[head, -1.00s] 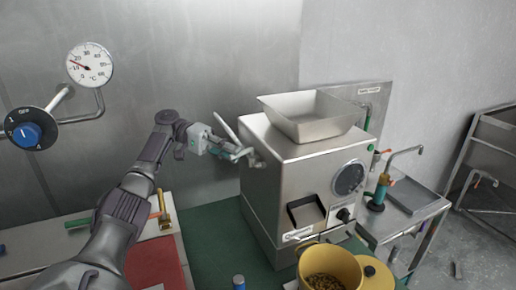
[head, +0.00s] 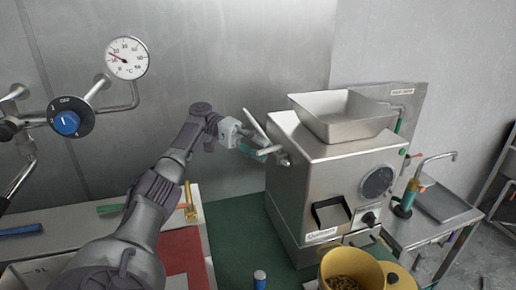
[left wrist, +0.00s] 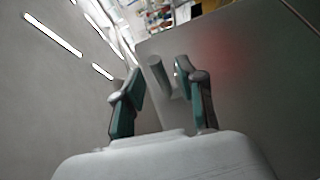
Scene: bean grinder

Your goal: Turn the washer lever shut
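The steel machine (head: 323,185) with an open hopper stands on the green surface. A slim grey lever (head: 253,124) slants up and left from a stub on its left side. My left gripper (head: 262,151) is at this lever, just left of the machine. In the left wrist view its two teal fingers (left wrist: 158,92) stand apart. A pale bar and a short grey cylinder (left wrist: 156,68) show between and beyond them. I cannot tell whether either finger touches the lever. My right gripper is not in view.
A yellow pot (head: 352,270) of beans stands at the machine's front. A dial gauge (head: 126,58) and a blue knob (head: 67,123) are on the left. A steel side table (head: 440,215) with a tap stands right. Green surface is free left of the machine.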

